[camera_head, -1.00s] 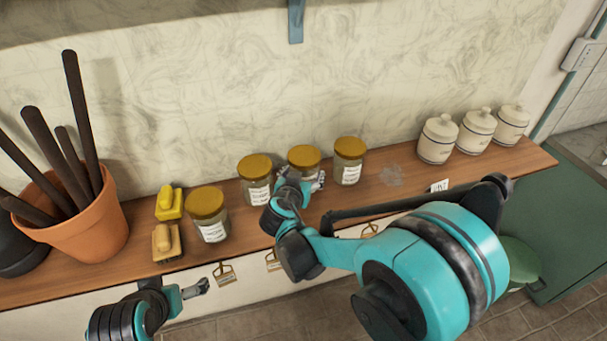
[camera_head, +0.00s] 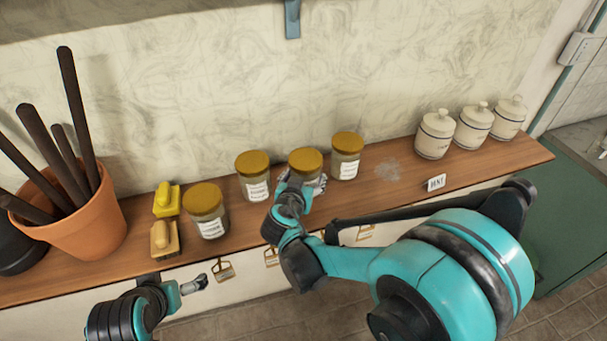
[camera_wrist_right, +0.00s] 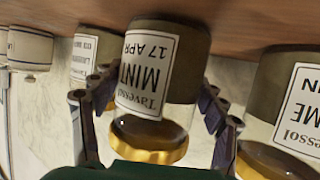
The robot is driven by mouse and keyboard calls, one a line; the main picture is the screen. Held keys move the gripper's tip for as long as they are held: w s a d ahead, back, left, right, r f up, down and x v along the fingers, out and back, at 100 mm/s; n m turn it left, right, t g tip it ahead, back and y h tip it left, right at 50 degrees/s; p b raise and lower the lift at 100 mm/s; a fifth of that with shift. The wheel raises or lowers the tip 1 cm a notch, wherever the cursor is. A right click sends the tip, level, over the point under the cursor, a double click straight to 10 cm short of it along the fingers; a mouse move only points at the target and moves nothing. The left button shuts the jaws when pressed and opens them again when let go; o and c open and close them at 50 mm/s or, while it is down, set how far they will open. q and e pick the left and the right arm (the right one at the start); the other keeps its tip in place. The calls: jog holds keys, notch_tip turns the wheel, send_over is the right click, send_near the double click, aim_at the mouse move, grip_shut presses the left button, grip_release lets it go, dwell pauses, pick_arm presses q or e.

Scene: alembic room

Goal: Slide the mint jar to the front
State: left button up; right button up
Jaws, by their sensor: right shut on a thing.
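The mint jar (camera_head: 305,160) is a glass jar with a gold lid, standing on the wooden shelf, slightly forward of the line between its two neighbours. Its label reads MINT in the right wrist view (camera_wrist_right: 150,78), where it appears upside down. My right gripper (camera_head: 303,186) is shut on the mint jar, with one finger on each side of it; the arm hides the jar's lower part in the head view. My left gripper (camera_head: 196,285) is in front of the shelf at lower left, away from the jars; its opening is unclear.
Gold-lidded jars stand left (camera_head: 253,177) and right (camera_head: 346,156) of the mint jar, with another jar (camera_head: 207,211) further left. Yellow-topped brushes (camera_head: 166,200) and a terracotta pot (camera_head: 85,225) stand left.

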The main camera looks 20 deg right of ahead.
jog(key=shift+s+d, duration=0.1)
jog(key=shift+s, duration=2.45)
jog(key=o, duration=1.5)
jog(key=shift+o, duration=0.2)
jog(key=v, duration=1.2)
jog(key=s+d+f+n+g+y+b, duration=0.3)
jog(key=s+d+f+n+g+y, duration=0.1)
jog(key=s+d+f+n+y, duration=0.1)
notch_tip(320, 180, down, 3)
jog(key=shift+s+d+f+n+g+y, duration=0.1)
jog(key=shift+s+d+n+g+y, duration=0.25)
jog(key=shift+s+y, duration=0.65)
